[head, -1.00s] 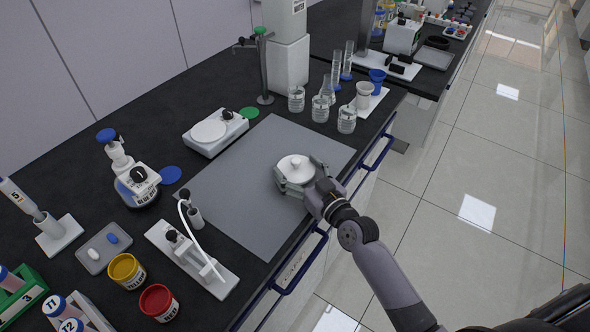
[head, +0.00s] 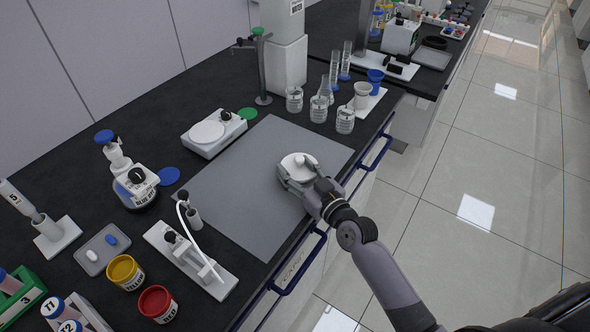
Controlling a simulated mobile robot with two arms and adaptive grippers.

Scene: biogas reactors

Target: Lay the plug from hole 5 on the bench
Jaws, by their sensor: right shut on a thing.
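No hole marked 5 shows, and I cannot tell whether this piece is the plug. The black bench top (head: 75,165) runs along the wall. My left gripper is not in view.
The mat's middle is free.

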